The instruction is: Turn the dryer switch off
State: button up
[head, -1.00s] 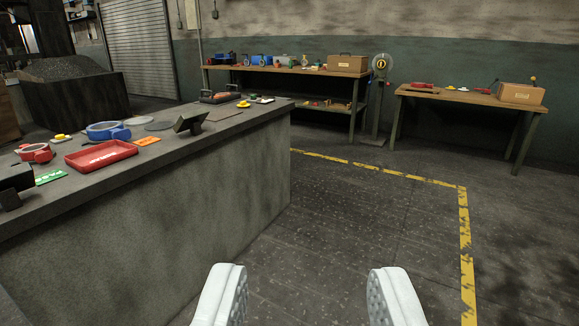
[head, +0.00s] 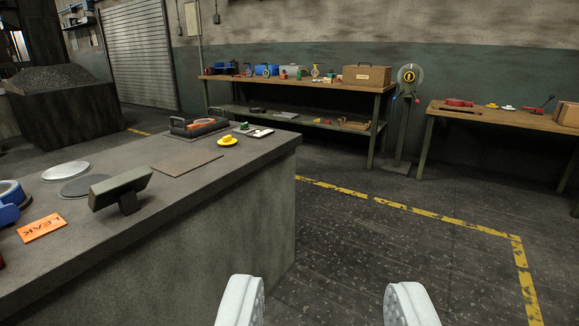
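My gripper (head: 325,300) is at the bottom of the head view, its two pale fingers wide apart with only floor between them. It is open and touches nothing. I cannot make out a dryer or a switch marked as its own. A grey stand with a round head and a yellow-and-black centre (head: 409,76) stands between the two back tables, far from my gripper. A small dark box (head: 216,18) hangs on the back wall at the upper left, too small to read.
A long concrete counter (head: 215,225) fills the left, with a dark tilted display (head: 120,188), an orange card (head: 42,228) and a yellow knob (head: 228,141). A wooden bench (head: 290,82) and a table (head: 500,118) line the back wall. Open floor (head: 390,255) has a yellow tape line.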

aim_at(245, 125)
jog(key=i, duration=1.55)
jog(key=i+l+u, duration=0.1)
jog(key=i, duration=1.5)
